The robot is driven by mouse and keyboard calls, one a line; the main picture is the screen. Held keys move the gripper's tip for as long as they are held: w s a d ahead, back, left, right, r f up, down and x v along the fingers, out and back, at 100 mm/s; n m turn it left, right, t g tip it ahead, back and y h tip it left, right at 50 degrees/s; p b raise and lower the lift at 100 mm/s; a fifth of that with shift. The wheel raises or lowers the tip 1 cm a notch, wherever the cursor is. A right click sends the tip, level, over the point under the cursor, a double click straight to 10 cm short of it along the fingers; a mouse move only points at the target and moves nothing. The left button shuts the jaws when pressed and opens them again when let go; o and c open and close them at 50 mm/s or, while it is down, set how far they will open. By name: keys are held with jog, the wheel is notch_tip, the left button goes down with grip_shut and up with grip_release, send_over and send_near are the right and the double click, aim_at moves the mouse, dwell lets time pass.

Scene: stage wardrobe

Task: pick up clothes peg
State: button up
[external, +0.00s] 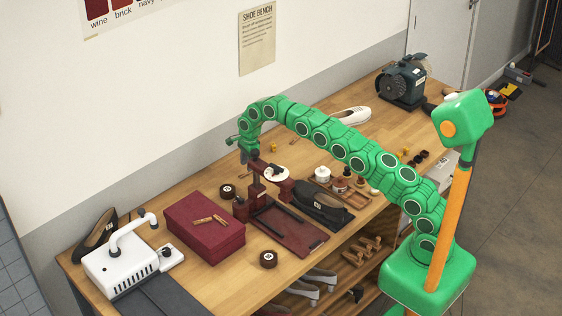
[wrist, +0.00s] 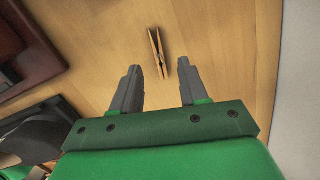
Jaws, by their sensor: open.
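A wooden clothes peg (wrist: 158,53) lies on the bare wooden bench top in the wrist view, just ahead of my fingertips and roughly centred between them. It points nearly along the fingers. My gripper (wrist: 158,72) is open and empty, with a grey finger on either side of the peg's line. In the external view my gripper (external: 245,152) points down over the back of the bench, near the wall. Small wooden pieces that look like pegs (external: 202,220) lie on a dark red box.
The dark red box (external: 182,232) and a white machine (external: 118,272) stand at the left.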

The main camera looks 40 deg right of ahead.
aim_at(246, 175)
jog(key=f, duration=0.3)
jog(key=shift+a+f, duration=0.25)
grip_shut()
